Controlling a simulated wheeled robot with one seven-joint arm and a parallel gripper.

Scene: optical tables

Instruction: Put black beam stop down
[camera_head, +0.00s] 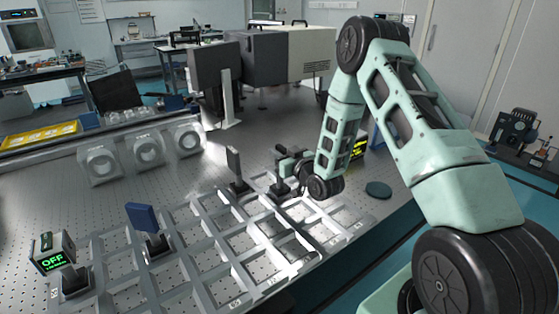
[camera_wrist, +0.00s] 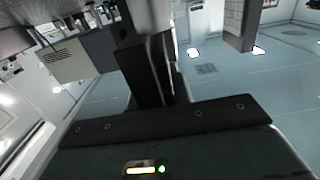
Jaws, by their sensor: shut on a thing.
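My gripper (camera_head: 294,166) is over the right back part of the grey grid rack (camera_head: 222,268), at the end of my pale green arm. It is shut on a small dark thing, which I take to be the black beam stop (camera_head: 281,188); its dark base shows low at the rack's back cells. My wrist partly hides it. I cannot tell whether the base touches the rack. In the wrist view a black upright block (camera_wrist: 143,72) stands beyond the dark gripper bar (camera_wrist: 180,120); the fingertips are not clear there.
The rack also holds a grey plate on a black base (camera_head: 235,165), a blue plate mount (camera_head: 145,218) and a device reading OFF (camera_head: 53,258). Several cells are empty. A dark round disc (camera_head: 378,189) lies right of the rack. Clear round-faced mounts (camera_head: 148,151) stand behind left.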

